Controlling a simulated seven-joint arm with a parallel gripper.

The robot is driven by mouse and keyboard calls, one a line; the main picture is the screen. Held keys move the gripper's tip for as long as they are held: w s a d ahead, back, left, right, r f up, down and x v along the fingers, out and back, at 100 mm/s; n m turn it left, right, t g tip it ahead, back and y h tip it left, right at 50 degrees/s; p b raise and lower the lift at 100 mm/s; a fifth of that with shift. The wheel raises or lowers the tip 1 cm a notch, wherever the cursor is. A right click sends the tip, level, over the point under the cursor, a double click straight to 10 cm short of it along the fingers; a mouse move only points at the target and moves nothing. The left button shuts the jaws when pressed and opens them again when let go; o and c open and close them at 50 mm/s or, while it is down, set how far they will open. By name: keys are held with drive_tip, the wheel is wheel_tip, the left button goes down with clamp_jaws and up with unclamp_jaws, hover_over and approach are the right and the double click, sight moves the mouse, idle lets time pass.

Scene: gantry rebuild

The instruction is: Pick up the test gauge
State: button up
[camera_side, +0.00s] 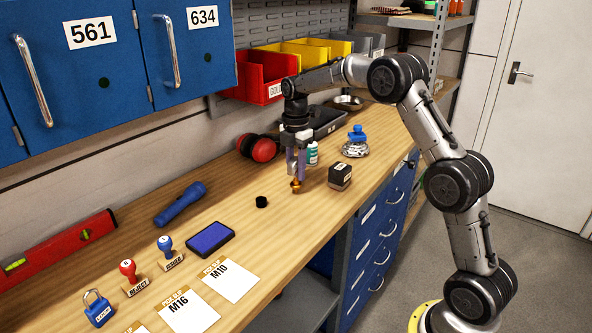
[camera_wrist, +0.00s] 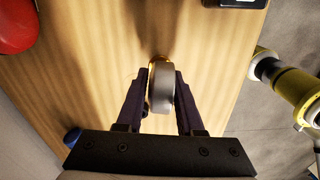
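The test gauge appears to be the round grey piece with a brass edge (camera_wrist: 160,88) in the wrist view. Its brass end (camera_side: 296,185) shows below my fingers in the side view. My gripper (camera_side: 297,168) points down over the middle of the bench. The dial face is not visible. I cannot tell whether the brass end touches the bench top or hangs just above it.
A black block (camera_side: 340,175) stands close right of my gripper, with a bottle (camera_side: 312,153) and a blue-topped item (camera_side: 356,141) behind. A small black cap (camera_side: 261,202) lies to the left. Red ear defenders (camera_side: 262,148) sit near the wall. The bench's front edge is close.

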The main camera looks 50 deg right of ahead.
clamp_jaws()
drive_tip(key=shift+r, duration=0.15)
